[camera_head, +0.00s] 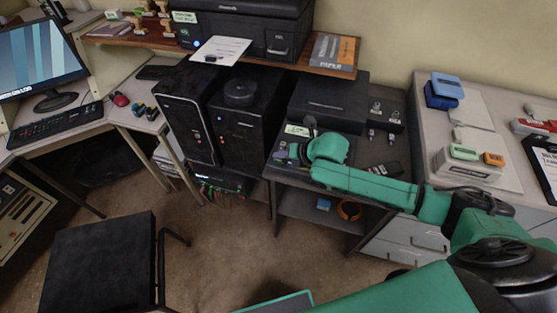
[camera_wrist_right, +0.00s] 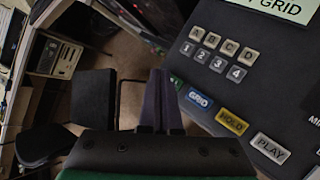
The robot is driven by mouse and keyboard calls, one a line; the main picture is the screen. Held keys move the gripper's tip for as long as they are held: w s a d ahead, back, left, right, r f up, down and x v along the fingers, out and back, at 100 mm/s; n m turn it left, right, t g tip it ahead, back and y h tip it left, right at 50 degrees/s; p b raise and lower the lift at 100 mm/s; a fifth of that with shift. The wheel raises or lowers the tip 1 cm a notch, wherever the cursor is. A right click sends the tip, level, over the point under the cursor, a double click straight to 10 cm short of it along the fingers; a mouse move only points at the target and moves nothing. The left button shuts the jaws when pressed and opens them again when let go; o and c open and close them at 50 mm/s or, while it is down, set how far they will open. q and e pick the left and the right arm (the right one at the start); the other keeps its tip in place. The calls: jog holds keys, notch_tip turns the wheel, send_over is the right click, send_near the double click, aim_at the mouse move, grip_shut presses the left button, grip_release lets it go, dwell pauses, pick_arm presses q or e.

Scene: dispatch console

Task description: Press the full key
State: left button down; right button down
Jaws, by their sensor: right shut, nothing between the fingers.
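A black key panel (camera_wrist_right: 250,70) fills the right of the right wrist view, under a pale green label ending in "GRID". It carries letter keys A to D, number keys 1 to 4, and a row with a blue GRID key (camera_wrist_right: 199,99), a yellow HOLD key (camera_wrist_right: 232,122) and a grey PLAY key (camera_wrist_right: 270,149). A green key (camera_wrist_right: 176,82) is partly hidden behind my fingers, and its label cannot be read. No key reading FULL is legible. My right gripper (camera_wrist_right: 158,78) is shut and empty, beside the green key; contact cannot be told. It also shows in the head view (camera_head: 283,152).
Black computer towers (camera_head: 238,125) stand to the left. A black chair (camera_head: 95,260) is on the floor at lower left.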

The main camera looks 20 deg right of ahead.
aim_at(281, 163)
dwell(0.7)
jog(key=shift+f, duration=0.4)
jog(key=shift+f, duration=0.4)
dwell(0.3)
jog(key=shift+r, duration=0.15)
jog(key=shift+r+p, duration=0.65)
notch_tip(281, 163, up, 5)
jog(key=p, duration=0.5)
jog(key=shift+r, duration=0.15)
